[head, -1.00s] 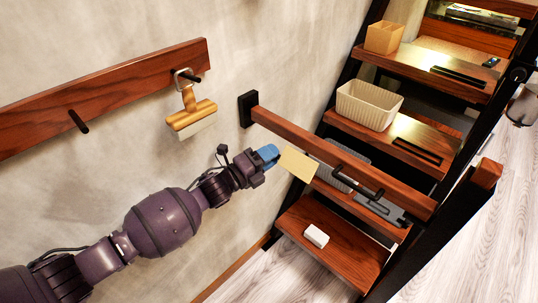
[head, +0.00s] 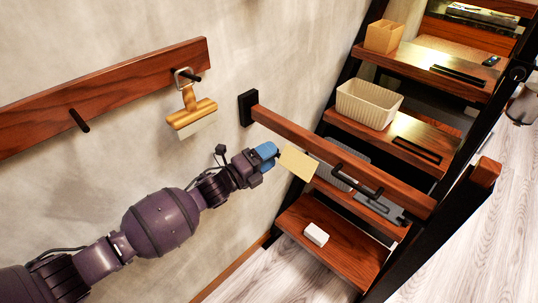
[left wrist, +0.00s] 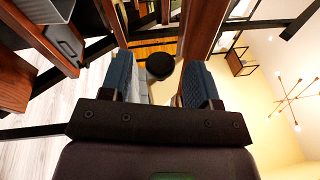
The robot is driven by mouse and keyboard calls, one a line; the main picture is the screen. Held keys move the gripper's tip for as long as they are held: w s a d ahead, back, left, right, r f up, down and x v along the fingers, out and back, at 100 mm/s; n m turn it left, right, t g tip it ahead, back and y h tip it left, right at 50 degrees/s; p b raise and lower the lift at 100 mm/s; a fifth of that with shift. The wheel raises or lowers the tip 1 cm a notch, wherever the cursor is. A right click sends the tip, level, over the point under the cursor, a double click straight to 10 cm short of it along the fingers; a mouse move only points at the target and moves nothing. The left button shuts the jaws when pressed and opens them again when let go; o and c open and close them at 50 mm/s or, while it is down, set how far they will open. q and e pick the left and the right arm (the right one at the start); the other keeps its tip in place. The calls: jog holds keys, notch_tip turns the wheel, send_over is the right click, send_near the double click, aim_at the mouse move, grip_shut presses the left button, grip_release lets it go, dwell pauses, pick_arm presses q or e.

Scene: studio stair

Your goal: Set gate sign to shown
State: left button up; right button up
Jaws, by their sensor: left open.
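A cream card, which I take as the gate sign (head: 298,163), hangs tilted at the wooden gate bar (head: 285,131) across the stair in the head view. My left gripper (head: 267,156) has blue fingertips and is just left of the card, close to it. In the left wrist view the two blue fingers of the left gripper (left wrist: 159,84) stand apart. A black round knob-like part (left wrist: 160,66) shows between them, with something pale below it. I cannot tell whether the fingers touch the card. My right gripper is not in view.
A wall rail (head: 120,90) holds a brass-coloured clip (head: 190,112) on a peg. The gate bar has a black handle (head: 355,182). A ribbed basket (head: 367,104), a tan box (head: 384,37) and a white block (head: 316,235) sit on the stair treads.

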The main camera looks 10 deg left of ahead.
pick_arm(q)
jog(key=p+v, duration=0.1)
jog(key=v, duration=0.9)
jog(key=shift+s, duration=0.1)
